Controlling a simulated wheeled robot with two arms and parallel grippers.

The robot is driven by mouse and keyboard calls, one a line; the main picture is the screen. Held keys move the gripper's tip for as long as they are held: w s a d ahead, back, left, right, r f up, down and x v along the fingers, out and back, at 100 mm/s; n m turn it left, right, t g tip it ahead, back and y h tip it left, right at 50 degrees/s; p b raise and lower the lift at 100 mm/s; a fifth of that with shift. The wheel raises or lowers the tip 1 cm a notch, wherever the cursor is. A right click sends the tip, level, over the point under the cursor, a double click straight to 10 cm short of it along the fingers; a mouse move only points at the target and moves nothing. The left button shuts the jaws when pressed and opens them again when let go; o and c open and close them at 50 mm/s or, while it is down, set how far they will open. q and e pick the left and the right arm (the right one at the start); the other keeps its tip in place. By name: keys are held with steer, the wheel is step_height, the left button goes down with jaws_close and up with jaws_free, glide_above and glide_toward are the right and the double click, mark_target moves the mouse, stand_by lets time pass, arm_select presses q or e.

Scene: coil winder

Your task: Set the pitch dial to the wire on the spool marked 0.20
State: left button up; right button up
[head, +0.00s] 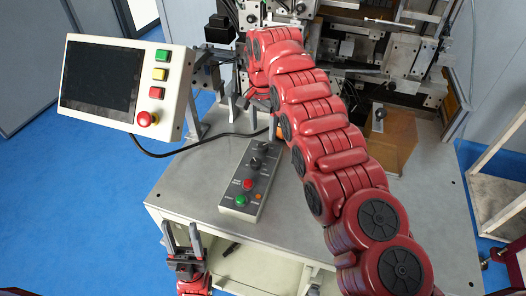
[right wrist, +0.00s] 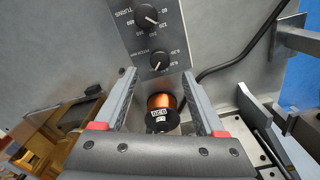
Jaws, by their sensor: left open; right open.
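The pitch dial (right wrist: 160,61) is a black knob on the grey control box (head: 236,197), with small figures printed around it. I cannot read its setting surely. A spool of copper wire (right wrist: 164,101) stands below it in the right wrist view; its black end has a white label, too small and upside down to read surely. My right gripper (right wrist: 160,78) is open, its fingers on either side of the spool in that view; I see no contact. In the head view my right arm hides part of this area. My left gripper (head: 182,229) is open and empty at the table's front left edge.
The turns dial (right wrist: 146,17) sits above the pitch dial. The control box also has red and green buttons. A screen panel (head: 125,85) with several buttons stands at the left, its black cable crossing the table (head: 180,190). Winder machinery (head: 350,50) fills the back.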

mark_target(263, 145)
steer(key=shift+s+d+f+p, duration=0.15)
steer(key=shift+f+p, duration=0.6)
steer(key=shift+p, duration=0.1)
steer(key=f+p, duration=0.1)
steer(key=f, duration=0.3)
steer(key=shift+w, duration=0.2)
steer(key=shift+f, duration=0.35)
jaws_close()
